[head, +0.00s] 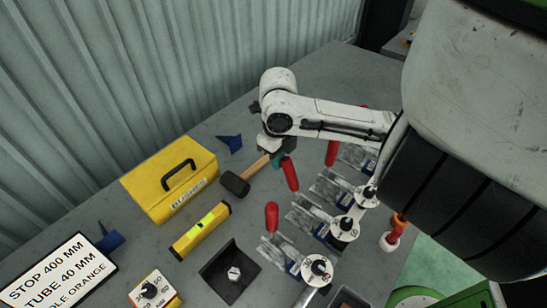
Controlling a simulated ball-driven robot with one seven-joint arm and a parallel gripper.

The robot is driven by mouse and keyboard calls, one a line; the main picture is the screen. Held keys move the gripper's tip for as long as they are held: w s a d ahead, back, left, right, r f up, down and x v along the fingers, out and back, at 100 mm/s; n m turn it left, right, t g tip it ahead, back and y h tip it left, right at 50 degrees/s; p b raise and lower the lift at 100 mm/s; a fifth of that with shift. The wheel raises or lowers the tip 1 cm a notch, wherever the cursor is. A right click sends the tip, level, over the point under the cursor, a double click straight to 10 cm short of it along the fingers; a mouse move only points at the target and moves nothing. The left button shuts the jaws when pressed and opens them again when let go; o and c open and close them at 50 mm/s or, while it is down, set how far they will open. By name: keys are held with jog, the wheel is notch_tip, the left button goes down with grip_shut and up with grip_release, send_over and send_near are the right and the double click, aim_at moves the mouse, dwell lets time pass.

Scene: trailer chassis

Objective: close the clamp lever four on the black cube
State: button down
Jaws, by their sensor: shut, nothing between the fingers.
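Several metal toggle clamps with red levers stand in a row on the grey bench. The nearest lever (272,216) stands up, a second lever (290,176) leans beside my gripper, and a third lever (332,153) stands further back. A bit of red shows behind my arm and may be another lever. I cannot read clamp numbers or make out a black cube under the clamps. My gripper (280,160) is shut and empty, pointing down close to the top of the second lever; whether it touches is unclear.
Left of the clamps lie a mallet (236,184), a yellow toolbox (160,193), a yellow level (201,230) and a black open tray (214,270) holding a nut. White discs (317,267) line the clamps' right side. A corrugated wall (150,80) stands behind.

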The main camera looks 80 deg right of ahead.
aim_at(291, 163)
jog(key=shift+s+a+r, duration=0.35)
jog(key=shift+s+a, duration=0.15)
jog(key=shift+s, duration=0.3)
jog(key=shift+s, duration=0.1)
jog(key=shift+s+a+r+b, duration=0.15)
jog(key=shift+s+a+b, duration=0.45)
jog(key=shift+s, duration=0.35)
jog(key=shift+r+p, duration=2.65)
jog(key=shift+r, duration=1.4)
jog(key=shift+w, duration=0.1)
